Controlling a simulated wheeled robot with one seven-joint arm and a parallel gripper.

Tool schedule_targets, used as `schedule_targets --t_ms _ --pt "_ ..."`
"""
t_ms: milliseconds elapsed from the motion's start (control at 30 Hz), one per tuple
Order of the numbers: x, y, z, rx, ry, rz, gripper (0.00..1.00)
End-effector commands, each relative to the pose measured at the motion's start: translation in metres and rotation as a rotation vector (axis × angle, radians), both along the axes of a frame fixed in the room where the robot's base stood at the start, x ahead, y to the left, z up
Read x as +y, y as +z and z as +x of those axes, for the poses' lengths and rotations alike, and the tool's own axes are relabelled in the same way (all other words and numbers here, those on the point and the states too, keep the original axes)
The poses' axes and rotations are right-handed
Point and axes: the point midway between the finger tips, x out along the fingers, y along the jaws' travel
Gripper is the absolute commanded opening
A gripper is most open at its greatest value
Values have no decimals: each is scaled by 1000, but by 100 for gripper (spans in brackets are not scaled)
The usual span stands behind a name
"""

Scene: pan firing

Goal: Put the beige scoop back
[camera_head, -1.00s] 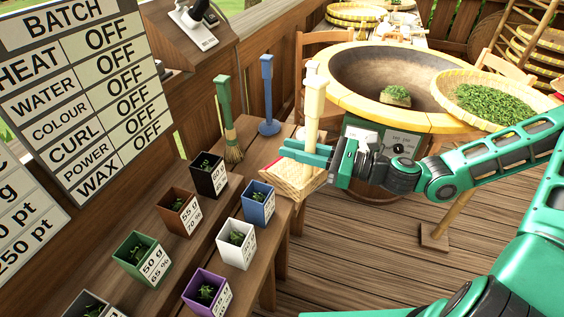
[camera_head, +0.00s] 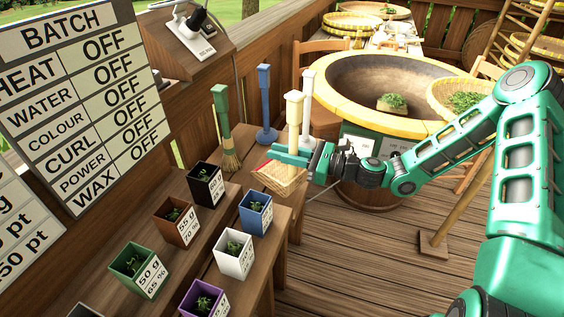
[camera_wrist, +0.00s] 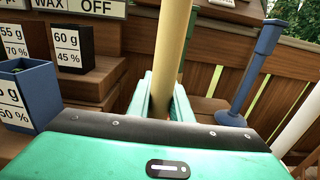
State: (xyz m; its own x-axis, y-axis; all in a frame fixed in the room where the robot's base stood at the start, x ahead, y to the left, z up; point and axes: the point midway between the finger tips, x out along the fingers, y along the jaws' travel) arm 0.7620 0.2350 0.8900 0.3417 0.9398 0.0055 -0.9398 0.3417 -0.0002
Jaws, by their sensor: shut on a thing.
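The beige scoop has a tall pale handle (camera_head: 293,120) and a woven pan (camera_head: 277,179) below it in the head view. My gripper (camera_head: 290,155) is shut on the handle and holds the scoop roughly upright, with the pan below the fingers, over or beside the wooden shelf's right end. I cannot tell whether the pan touches the shelf. In the wrist view the handle (camera_wrist: 172,55) stands between my green fingers (camera_wrist: 160,100), and the pan is hidden.
A green-handled brush (camera_head: 224,125), a blue stand (camera_head: 265,105) and a white stand (camera_head: 307,110) are behind the scoop. Small labelled boxes, such as a black one (camera_head: 205,184) and a blue one (camera_head: 256,212), line the steps. A large pan (camera_head: 375,85) is behind my arm.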

Motion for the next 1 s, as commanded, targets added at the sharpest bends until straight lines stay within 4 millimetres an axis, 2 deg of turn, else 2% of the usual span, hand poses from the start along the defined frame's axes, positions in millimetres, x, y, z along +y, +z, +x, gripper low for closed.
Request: schedule_targets --t_ms 100,267,567,900,933,1000 --pt "3 -6 11 0 1 1 0" --pt "4 -12 14 2 0 2 0" --pt "3 -46 14 2 -1 3 0" --pt "3 -49 14 0 -1 2 0" --pt "2 -50 14 1 -2 1 21" --pt "2 -50 14 0 -2 1 37"
